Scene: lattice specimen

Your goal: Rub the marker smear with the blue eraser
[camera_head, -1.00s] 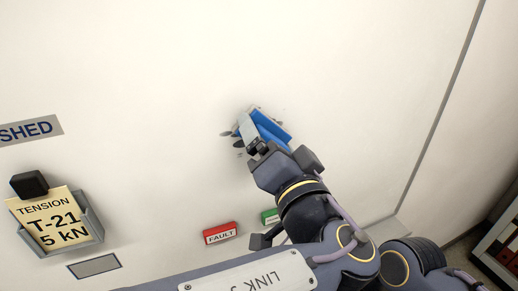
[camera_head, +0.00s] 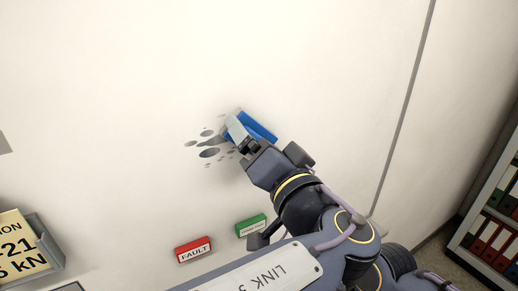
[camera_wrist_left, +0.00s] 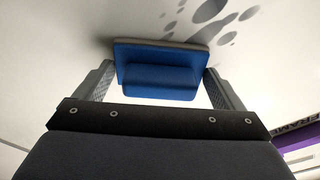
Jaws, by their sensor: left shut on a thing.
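The blue eraser (camera_head: 260,127) is at the white wall panel, at the right edge of the dark marker smear (camera_head: 209,151). The smear is a cluster of grey blots, part of it hidden behind the eraser and gripper. My left gripper (camera_head: 240,135) is shut on the eraser. In the left wrist view the eraser (camera_wrist_left: 160,75) sits between the two fingers, its grey pad side toward the panel, and smear blots (camera_wrist_left: 209,11) show just beyond it. Whether the pad touches the panel is hard to tell. My right gripper is not in view.
Below the smear are a red FAULT block (camera_head: 194,249) and a green block (camera_head: 250,225) on the panel. A holder with a yellow card (camera_head: 20,247) is at the lower left. A shelf with binders (camera_head: 488,235) stands at the right. The panel above is clear.

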